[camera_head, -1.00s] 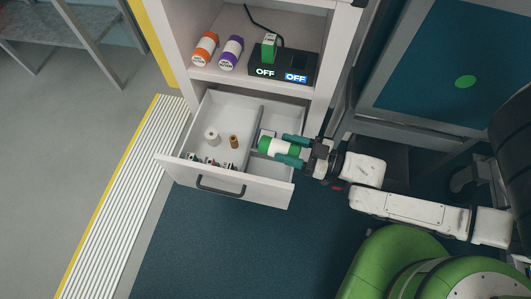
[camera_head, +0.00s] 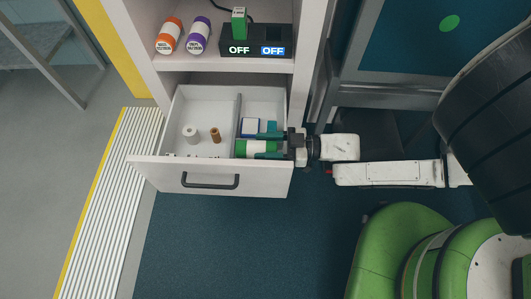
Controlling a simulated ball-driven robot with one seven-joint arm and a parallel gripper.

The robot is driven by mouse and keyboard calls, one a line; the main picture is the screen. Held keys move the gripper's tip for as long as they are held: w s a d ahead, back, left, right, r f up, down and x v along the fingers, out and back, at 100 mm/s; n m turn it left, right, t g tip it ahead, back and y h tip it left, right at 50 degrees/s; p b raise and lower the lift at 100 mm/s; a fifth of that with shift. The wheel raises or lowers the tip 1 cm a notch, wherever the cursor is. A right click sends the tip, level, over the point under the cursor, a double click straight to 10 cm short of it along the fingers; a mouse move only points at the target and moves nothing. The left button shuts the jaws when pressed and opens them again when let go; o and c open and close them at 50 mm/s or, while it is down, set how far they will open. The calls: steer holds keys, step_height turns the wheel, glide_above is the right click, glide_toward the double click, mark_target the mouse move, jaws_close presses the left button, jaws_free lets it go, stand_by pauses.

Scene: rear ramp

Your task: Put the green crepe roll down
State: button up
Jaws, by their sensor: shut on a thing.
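The green crepe roll (camera_head: 258,147), green with a white band, lies low inside the right compartment of the open drawer (camera_head: 160,178). My gripper (camera_head: 266,146) reaches in from the right and is shut on the roll, with its dark green fingers on either side of it. I cannot tell whether the roll touches the drawer floor. A blue-and-white box (camera_head: 252,126) lies just behind the roll in the same compartment.
A divider (camera_head: 237,125) splits the drawer. Its left compartment holds a white roll (camera_head: 190,133) and a brown roll (camera_head: 214,135).

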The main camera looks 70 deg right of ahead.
steer(key=shift+f+b, duration=0.6)
steer(key=shift+f, duration=0.95)
steer(key=shift+s+f+b, duration=0.1)
steer(key=shift+f+b, duration=0.25)
steer(key=shift+f, duration=0.4)
steer(key=o, duration=1.1)
steer(key=shift+f, duration=0.15)
steer(key=shift+c, duration=0.2)
steer(key=shift+a, duration=0.1)
steer(key=shift+r, duration=0.45)
steer(key=p+v, duration=0.3)
steer(key=v, duration=0.9)
steer(key=shift+r+p, duration=0.35)
steer(key=shift+r, duration=0.05)
